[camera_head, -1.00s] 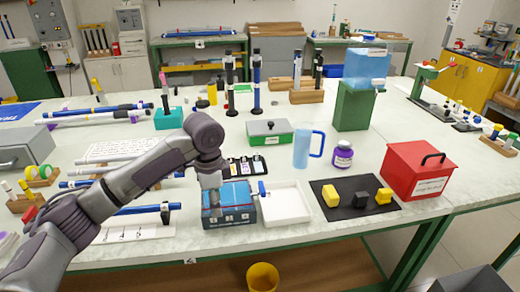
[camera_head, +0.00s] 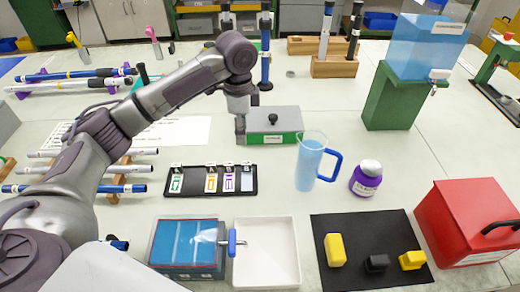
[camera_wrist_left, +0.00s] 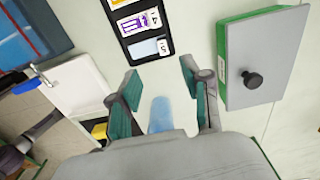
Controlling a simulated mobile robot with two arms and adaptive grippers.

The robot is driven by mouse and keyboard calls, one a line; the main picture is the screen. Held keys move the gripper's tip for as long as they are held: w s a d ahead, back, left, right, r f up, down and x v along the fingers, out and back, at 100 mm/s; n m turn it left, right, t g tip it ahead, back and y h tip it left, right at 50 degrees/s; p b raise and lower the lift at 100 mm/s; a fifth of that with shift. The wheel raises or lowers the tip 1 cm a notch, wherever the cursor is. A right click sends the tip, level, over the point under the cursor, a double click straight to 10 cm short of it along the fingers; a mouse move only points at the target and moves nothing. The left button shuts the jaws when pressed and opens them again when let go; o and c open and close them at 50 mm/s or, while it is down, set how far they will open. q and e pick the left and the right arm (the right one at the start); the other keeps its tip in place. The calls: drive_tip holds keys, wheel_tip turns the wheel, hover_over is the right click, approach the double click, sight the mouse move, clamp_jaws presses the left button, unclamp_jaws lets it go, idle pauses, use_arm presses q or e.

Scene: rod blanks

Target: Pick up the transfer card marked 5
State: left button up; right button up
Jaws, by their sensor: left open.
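The transfer card that looks marked 5 (camera_head: 247,182) is the pale one at the right end of a black card holder (camera_head: 208,193). In the left wrist view this card (camera_wrist_left: 148,48) is nearest my fingers, its small white tab reading like a 5. Green, orange and purple cards stand left of it in the head view. My left gripper (camera_head: 241,138) is open and empty, above and behind the holder, by the left end of a green box. In the wrist view its fingertips (camera_wrist_left: 160,72) are apart, just short of the card. My right gripper is not in view.
The green box (camera_head: 274,125) with a grey knobbed lid stands just behind the holder. A blue jug (camera_head: 308,165) and purple bottle (camera_head: 367,178) stand to its right. A white tray (camera_head: 266,276) and blue-topped box (camera_head: 185,243) lie in front.

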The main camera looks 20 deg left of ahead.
use_arm(q)
hover_over(246, 163)
drive_tip(key=f, duration=0.7)
drive_tip(key=shift+s+a+f, duration=0.2)
drive_tip(key=shift+f, duration=0.15)
drive_tip(key=shift+w+d+f+p, duration=0.15)
drive_tip(key=shift+f+p, duration=0.1)
drive_tip(key=shift+f, duration=1.2)
drive_tip(key=shift+w+d+f+p, duration=0.1)
drive_tip(key=shift+f+p, duration=0.15)
drive_tip(key=shift+f, duration=1.2)
clamp_jaws()
